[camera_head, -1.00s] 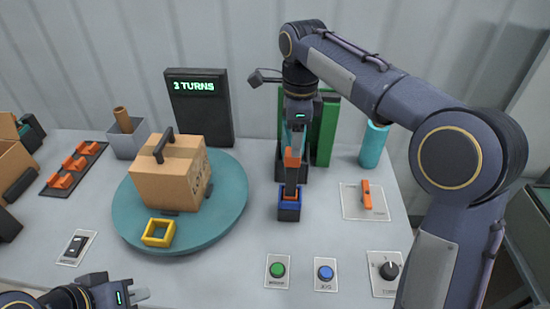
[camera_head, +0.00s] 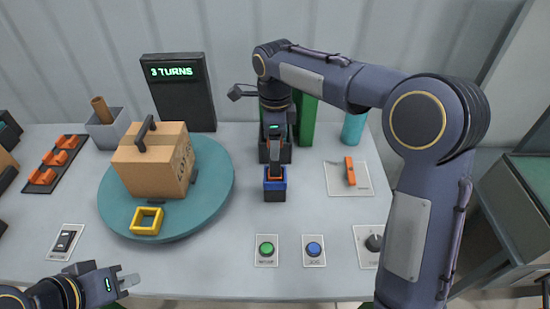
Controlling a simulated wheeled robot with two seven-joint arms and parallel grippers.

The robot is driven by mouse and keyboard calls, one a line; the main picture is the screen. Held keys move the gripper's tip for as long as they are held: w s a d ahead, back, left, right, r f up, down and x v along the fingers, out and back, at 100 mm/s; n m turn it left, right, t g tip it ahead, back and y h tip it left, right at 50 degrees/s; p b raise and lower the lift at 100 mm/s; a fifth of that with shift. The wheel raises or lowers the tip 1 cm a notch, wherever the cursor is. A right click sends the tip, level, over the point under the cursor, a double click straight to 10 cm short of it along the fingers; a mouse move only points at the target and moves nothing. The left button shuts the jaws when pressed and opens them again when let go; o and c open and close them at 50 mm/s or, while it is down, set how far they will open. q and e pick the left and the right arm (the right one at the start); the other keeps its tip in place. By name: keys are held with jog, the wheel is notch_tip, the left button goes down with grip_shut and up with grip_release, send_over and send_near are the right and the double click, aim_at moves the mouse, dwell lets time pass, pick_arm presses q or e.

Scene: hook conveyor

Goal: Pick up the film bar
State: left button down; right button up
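No part carries a film bar label. The likeliest candidate is an upright bar with an orange part (camera_head: 275,175), standing in a small black holder with a blue rim (camera_head: 275,186) right of the turntable. My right gripper (camera_head: 275,153) points down directly above the holder, its fingers at the bar's upper part and hiding much of it. I cannot tell whether they are closed on it. My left gripper (camera_head: 128,287) is at the lower left near the table's front edge, empty, its fingers apart.
A cardboard box (camera_head: 150,170) with a black handle and a yellow square frame (camera_head: 147,221) sit on the teal turntable (camera_head: 215,205). A black sign (camera_head: 180,105) reads "3 TURNS". Green (camera_head: 266,249) and blue (camera_head: 314,250) buttons are in front. A teal cylinder (camera_head: 353,128) stands behind right.

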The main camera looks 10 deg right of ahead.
grip_shut()
jog(key=shift+r, duration=0.15)
